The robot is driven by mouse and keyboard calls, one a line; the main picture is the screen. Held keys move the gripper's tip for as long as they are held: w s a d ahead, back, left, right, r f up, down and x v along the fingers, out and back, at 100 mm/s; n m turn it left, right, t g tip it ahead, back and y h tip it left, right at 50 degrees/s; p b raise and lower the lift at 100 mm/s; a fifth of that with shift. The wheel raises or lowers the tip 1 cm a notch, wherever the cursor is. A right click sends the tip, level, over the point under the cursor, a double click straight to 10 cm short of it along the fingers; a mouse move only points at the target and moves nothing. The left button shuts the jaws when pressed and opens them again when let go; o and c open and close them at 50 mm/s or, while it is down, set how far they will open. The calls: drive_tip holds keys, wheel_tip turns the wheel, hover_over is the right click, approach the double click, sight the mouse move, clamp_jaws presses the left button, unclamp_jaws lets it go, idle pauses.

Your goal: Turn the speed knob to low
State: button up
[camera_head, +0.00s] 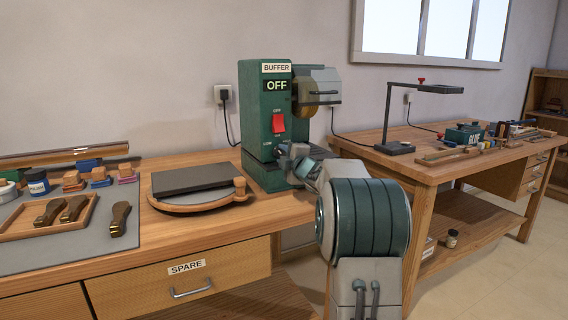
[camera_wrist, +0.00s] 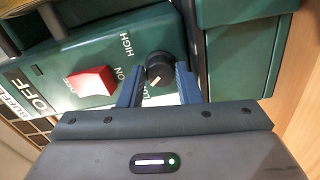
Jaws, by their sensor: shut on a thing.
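The buffer (camera_head: 268,135) is a green machine on the wooden bench, with a dark display reading OFF (camera_head: 277,86) and a red switch (camera_head: 278,123). The speed knob (camera_wrist: 159,66) is round and black with a pale pointer line. In the wrist view its line points towards my gripper, slightly left, and a HIGH label (camera_wrist: 127,43) lies up and left of it. My gripper (camera_wrist: 158,70) is shut on the knob, one blue finger at each side. In the head view my gripper (camera_head: 289,156) is at the machine's lower front and hides the knob.
A round wooden board with a dark slab (camera_head: 192,178) lies left of the buffer. Further left, a tray (camera_head: 20,230) holds wooden-handled tools. A second bench with a lamp (camera_head: 400,148) stands to the right. The red switch (camera_wrist: 92,81) is close to my left finger.

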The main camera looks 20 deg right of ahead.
drive_tip(key=shift+n+b, duration=0.45)
drive_tip(key=shift+n, duration=0.35)
drive_tip(key=o, duration=1)
drive_tip(key=shift+c, duration=0.2)
drive_tip(key=shift+d, duration=0.1)
